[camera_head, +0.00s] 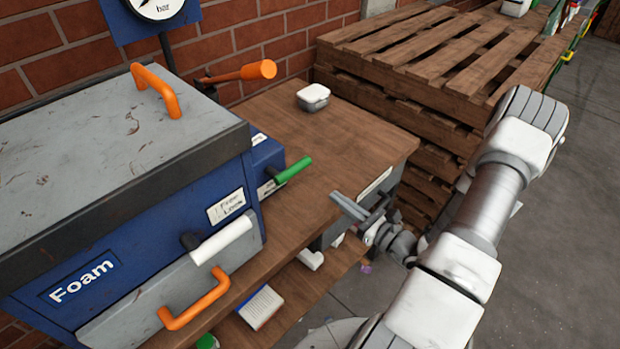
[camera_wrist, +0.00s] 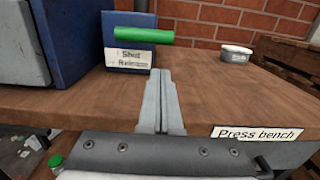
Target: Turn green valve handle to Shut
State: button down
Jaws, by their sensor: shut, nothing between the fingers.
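The green valve handle (camera_head: 293,171) sticks out from a small blue box (camera_head: 266,160) on the bench. In the wrist view the handle (camera_wrist: 143,35) lies level, pointing right, above a label (camera_wrist: 128,59) that reads "Shut" and "Release". I cannot tell which word the handle points to. My gripper (camera_head: 349,206) is shut and empty near the bench's front edge, to the right of the handle and apart from it. In the wrist view my fingertips (camera_wrist: 160,74) are below the handle, towards its free end.
The blue Foam press (camera_head: 150,235) stands left, with a white lever (camera_head: 222,241) and orange handles (camera_head: 203,305). An orange lever (camera_head: 243,72) is behind. A small white container (camera_head: 313,96) sits on the wooden bench (camera_head: 355,135). Pallets (camera_head: 430,45) stand behind right.

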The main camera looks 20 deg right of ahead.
jog(key=x, duration=1)
jog(key=shift+b, duration=0.3)
